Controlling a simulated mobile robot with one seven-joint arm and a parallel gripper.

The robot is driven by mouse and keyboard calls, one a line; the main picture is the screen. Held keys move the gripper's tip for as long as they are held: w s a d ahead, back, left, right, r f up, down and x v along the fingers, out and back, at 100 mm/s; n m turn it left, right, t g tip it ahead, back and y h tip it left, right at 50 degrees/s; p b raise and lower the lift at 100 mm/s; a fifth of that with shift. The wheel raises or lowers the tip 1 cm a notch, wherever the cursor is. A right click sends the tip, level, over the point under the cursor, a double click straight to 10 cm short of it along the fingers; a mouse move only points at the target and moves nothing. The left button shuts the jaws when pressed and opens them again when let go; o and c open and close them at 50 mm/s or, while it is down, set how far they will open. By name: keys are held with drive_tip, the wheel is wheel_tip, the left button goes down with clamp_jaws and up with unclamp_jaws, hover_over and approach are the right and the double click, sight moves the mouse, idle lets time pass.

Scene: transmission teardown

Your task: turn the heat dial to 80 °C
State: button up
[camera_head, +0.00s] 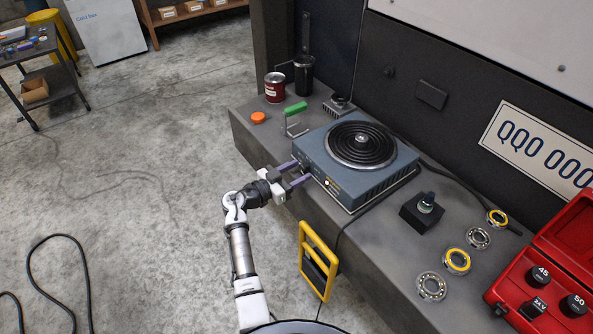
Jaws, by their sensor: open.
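The blue-grey hot plate (378,180) with a black ringed round heating surface (360,144) stands on the grey bench. Its front side faces left, toward my arm. A small lit spot (327,183) shows on that front. My gripper (299,171) is open at the left part of the front, with its two purple fingers pointing at the panel. A dark shape between the fingertips looks like the heat dial (305,168). The dial's marks and pointer are too small to read, and I cannot tell whether the fingers touch it.
A black block (421,212), several bearings (431,286) and a red case (570,250) lie to the right. A yellow frame (318,262) hangs at the bench front.

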drive_tip(key=shift+c, duration=0.3)
drive_tip(key=c, duration=0.9)
